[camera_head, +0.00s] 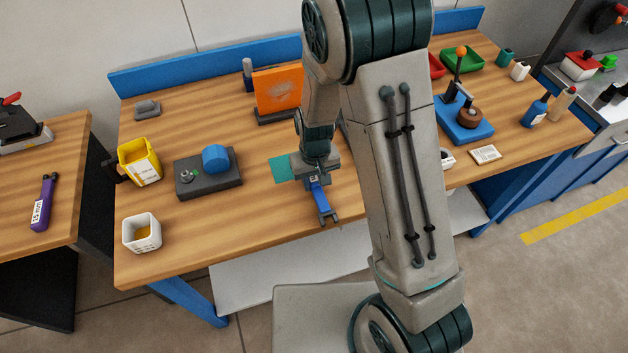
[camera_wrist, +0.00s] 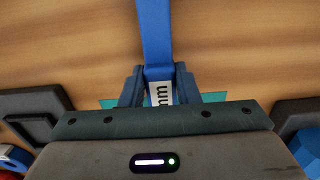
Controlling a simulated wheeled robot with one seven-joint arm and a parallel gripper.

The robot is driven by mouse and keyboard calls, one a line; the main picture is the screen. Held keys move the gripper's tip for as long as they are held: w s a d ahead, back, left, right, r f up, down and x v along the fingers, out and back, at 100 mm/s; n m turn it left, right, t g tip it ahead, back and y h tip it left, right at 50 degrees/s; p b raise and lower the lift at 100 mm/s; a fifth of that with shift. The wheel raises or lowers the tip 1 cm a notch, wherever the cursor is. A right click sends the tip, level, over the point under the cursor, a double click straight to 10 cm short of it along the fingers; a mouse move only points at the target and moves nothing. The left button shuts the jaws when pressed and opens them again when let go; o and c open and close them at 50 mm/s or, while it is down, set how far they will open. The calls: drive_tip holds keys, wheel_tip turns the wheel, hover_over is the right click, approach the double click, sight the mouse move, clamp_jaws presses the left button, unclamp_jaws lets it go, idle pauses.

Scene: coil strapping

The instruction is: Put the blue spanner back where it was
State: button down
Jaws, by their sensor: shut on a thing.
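The blue spanner (camera_head: 323,204) is in my gripper (camera_head: 314,180), over the middle front of the wooden bench. Its open jaw end points toward the bench's front edge. In the wrist view my two fingers (camera_wrist: 158,86) are shut on the spanner (camera_wrist: 155,35), at a part with a white label and dark letters. A teal patch (camera_head: 282,169) lies on the bench just left of my gripper. It also shows behind the fingers in the wrist view (camera_wrist: 213,97). My arm hides part of the bench. I cannot tell how high the spanner is above the wood.
A dark block with a blue cylinder (camera_head: 214,159), a yellow bin (camera_head: 139,162) and a white bin (camera_head: 142,233) stand to the left. An orange panel (camera_head: 277,90) stands behind. A blue base with an orange-knobbed lever (camera_head: 463,119) is right.

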drive_tip(key=shift+f, duration=0.6)
drive_tip(key=shift+f, duration=0.2)
drive_tip(key=c, duration=1.1)
unclamp_jaws()
